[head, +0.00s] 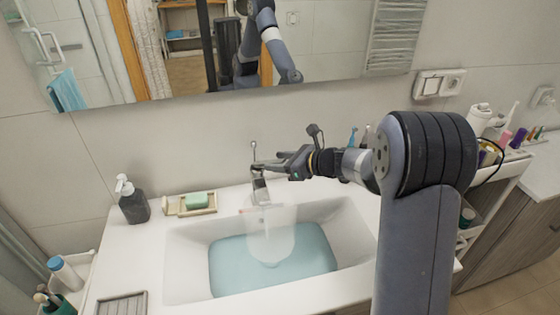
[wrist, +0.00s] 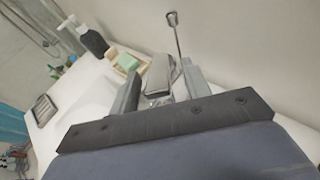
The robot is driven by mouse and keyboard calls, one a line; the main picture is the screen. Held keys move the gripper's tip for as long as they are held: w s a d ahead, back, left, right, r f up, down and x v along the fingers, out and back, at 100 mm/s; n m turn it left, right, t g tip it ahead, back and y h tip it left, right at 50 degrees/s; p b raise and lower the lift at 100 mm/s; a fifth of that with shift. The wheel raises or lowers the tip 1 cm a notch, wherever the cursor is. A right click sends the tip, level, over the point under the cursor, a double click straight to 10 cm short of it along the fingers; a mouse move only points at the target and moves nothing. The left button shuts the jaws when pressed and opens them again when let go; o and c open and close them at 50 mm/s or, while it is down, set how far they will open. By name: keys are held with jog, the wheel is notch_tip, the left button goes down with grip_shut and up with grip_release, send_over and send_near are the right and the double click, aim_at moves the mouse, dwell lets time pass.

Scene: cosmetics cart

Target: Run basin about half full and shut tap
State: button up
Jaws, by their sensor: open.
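The white basin (head: 190,262) holds a pool of blue-tinted water (head: 225,262) over its floor. A wide pale stream (head: 272,235) runs from the tap (head: 260,190) into it. The tap's thin upright lever (head: 254,150) rises from its top, and the lever also shows in the wrist view (wrist: 175,35). My gripper (head: 284,165) is open at the tap's top, just right of the lever in the head view. In the wrist view the tap body (wrist: 158,78) lies between the two fingers (wrist: 160,90). I cannot tell whether they touch it.
A dark soap bottle (head: 133,203) and a green soap bar on a wooden dish (head: 190,211) stand left of the tap. The mirror (head: 330,40) hangs above. A cart with cosmetics (head: 510,155) stands at the right, beyond my arm.

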jog(key=b+v, duration=0.2)
jog(key=v, duration=0.8)
jog(key=shift+s+d, duration=0.15)
jog(key=shift+d, duration=0.2)
jog(key=shift+r, duration=0.1)
jog(key=p+x, duration=0.2)
jog(key=x, duration=0.9)
jog(key=shift+a+r, duration=0.1)
jog(key=shift+f+b, duration=0.45)
jog(key=shift+b, duration=0.2)
jog(key=shift+s+d+y+b, duration=0.15)
jog(key=shift+d+y+b, duration=0.05)
jog(key=shift+y+b, duration=0.25)
jog(key=shift+r, duration=0.2)
